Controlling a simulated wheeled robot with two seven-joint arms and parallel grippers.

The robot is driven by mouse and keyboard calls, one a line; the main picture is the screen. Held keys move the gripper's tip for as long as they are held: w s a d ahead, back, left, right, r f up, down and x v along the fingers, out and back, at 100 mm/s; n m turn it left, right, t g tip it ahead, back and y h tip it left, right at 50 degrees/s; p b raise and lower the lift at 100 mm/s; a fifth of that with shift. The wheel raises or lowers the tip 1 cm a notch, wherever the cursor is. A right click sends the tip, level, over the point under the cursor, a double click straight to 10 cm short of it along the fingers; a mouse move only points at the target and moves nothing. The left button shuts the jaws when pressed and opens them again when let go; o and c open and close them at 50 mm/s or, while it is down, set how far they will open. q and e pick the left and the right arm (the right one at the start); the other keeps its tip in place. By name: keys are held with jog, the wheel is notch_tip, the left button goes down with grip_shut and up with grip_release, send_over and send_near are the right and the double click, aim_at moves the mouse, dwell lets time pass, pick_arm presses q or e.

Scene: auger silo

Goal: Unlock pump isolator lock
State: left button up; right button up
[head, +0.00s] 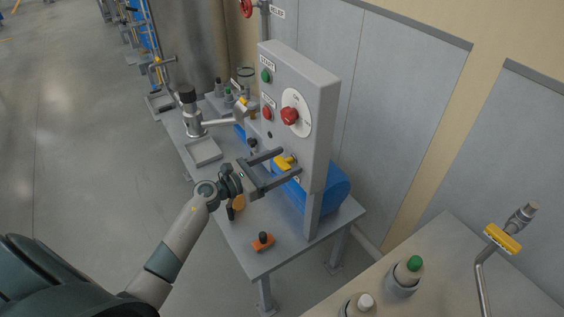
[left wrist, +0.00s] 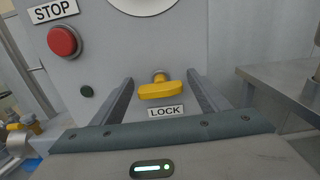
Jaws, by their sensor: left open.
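The isolator lock is a yellow handle (left wrist: 158,91) above a LOCK label (left wrist: 166,112) on the grey control panel (head: 308,95). Its bar lies roughly level in the left wrist view. It also shows in the head view as a yellow handle (head: 284,161) low on the panel. My left gripper (head: 287,164) is open, with one finger on each side of the handle. In the left wrist view I see gaps between the handle and both fingers. Whether the fingertips touch the panel is unclear. My right gripper is not in view.
The panel carries a red rotary knob (head: 289,116), a green START button (head: 266,76) and a red STOP button (left wrist: 64,41). A blue motor (head: 325,190) sits behind it on the bench. An orange item (head: 263,242) and a grey tray (head: 204,152) are on the bench.

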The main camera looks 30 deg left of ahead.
pick_arm(q)
jog(key=c, duration=1.1)
jog(key=shift+o, duration=0.3)
jog(key=shift+n, duration=0.3)
jog(key=n+p, duration=0.1)
jog(key=n, duration=0.2)
jog(key=shift+a, duration=0.1)
jog(key=n+p, duration=0.1)
jog(key=n, duration=0.4)
jog(key=shift+w+a, duration=0.1)
jog(key=n+p, duration=0.1)
jog(key=n, duration=0.4)
jog(key=shift+f+p, duration=0.1)
jog(key=shift+p, duration=0.3)
jog(key=shift+f+n+p, duration=0.1)
jog(key=shift+n+p, duration=0.35)
jog(key=shift+n, duration=1.75)
